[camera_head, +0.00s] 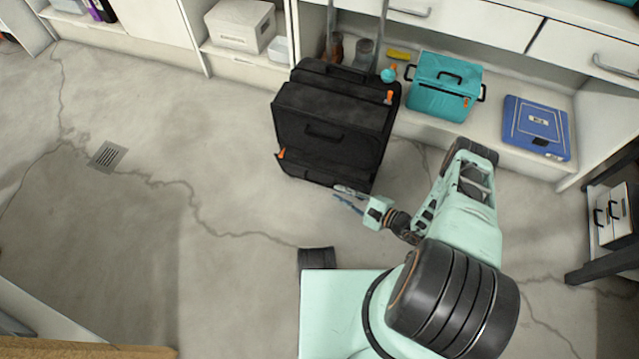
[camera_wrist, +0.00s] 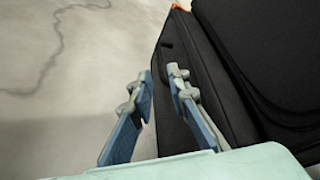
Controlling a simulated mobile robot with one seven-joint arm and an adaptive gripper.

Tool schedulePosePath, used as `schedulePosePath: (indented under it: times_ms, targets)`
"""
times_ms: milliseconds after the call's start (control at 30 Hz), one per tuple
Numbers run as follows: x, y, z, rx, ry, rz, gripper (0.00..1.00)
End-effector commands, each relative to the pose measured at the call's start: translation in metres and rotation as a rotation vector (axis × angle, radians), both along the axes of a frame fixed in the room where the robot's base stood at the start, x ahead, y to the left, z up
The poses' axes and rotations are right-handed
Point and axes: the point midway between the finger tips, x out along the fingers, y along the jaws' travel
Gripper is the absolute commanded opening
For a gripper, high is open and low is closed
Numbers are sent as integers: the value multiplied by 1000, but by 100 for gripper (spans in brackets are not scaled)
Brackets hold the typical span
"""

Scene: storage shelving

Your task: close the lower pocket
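A black suitcase (camera_head: 335,105) stands upright on the floor against the shelving. Its lower pocket (camera_head: 322,160) is at the bottom front, with the panel leaning out from the body and an orange tab (camera_head: 281,153) at its left end. My gripper (camera_head: 349,197) is low by the pocket's lower right corner. In the wrist view, my gripper (camera_wrist: 160,76) has its two fingers apart, with nothing visibly held. The right finger overlaps the black pocket panel (camera_wrist: 172,45); the left finger is over the floor. I cannot tell whether either finger touches the panel.
Behind the suitcase, the low shelf holds a teal cooler box (camera_head: 445,86) and a blue case (camera_head: 536,127). A white box (camera_head: 236,24) stands on the left shelf. A dark rack (camera_head: 607,225) is at the right. The floor to the left is clear, with a drain (camera_head: 107,156).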

Motion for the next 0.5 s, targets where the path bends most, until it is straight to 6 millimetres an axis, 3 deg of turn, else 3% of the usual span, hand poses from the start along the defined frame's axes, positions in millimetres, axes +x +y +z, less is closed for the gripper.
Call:
schedulePosePath:
  times_ms: [167,500]
  targets:
    - [10,14,-6,3,-1,-1,16]
    - [46,63,-24,0,0,2,16]
